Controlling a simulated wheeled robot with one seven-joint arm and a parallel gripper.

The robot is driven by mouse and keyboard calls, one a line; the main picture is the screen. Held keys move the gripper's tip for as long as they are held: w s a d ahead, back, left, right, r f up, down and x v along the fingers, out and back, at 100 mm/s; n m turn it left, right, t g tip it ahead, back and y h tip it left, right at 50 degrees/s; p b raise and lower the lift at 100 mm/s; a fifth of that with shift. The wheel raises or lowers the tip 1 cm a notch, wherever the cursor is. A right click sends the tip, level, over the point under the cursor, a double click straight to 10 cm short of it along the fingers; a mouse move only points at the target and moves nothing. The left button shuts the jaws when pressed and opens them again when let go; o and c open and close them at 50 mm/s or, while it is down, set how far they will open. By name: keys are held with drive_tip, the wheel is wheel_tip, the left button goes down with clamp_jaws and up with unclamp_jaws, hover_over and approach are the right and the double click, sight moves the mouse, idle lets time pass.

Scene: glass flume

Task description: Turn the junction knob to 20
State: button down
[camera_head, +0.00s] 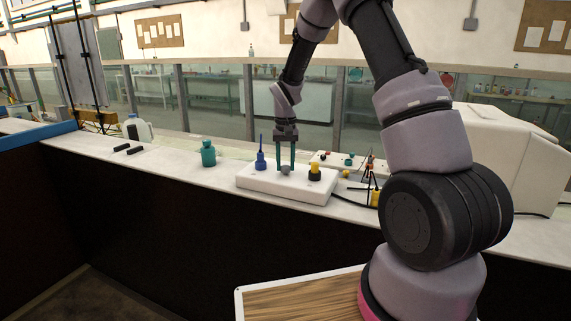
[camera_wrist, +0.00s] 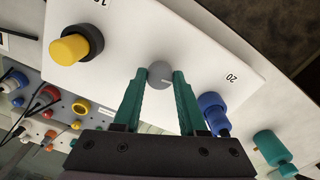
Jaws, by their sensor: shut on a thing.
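The junction box is a white slab (camera_head: 262,183) on the counter, and it fills much of the wrist view (camera_wrist: 120,50). Its small round grey knob (camera_wrist: 160,74) sits mid-slab, with a short pale mark whose direction I cannot read surely. My gripper (camera_head: 286,168) points down at it, its two teal fingers shut on the knob from both sides. The printed label 20 (camera_wrist: 232,77) lies near the blue fitting (camera_head: 261,155). Another label (camera_wrist: 97,2), partly cut off, lies near the yellow-and-black fitting (camera_head: 315,171). The knob's lower part is hidden.
A teal bottle (camera_head: 208,153) stands left of the slab. A panel with coloured knobs (camera_wrist: 45,98) lies beside it. A black cable (camera_head: 350,203) leaves the slab at right, near a small tripod (camera_head: 371,175). A glass wall runs behind the counter.

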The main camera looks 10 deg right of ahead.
sight(286, 167)
drive_tip(key=shift+m, duration=0.8)
drive_tip(key=shift+c, duration=2.3)
unclamp_jaws()
wheel_tip(286, 167, up, 11)
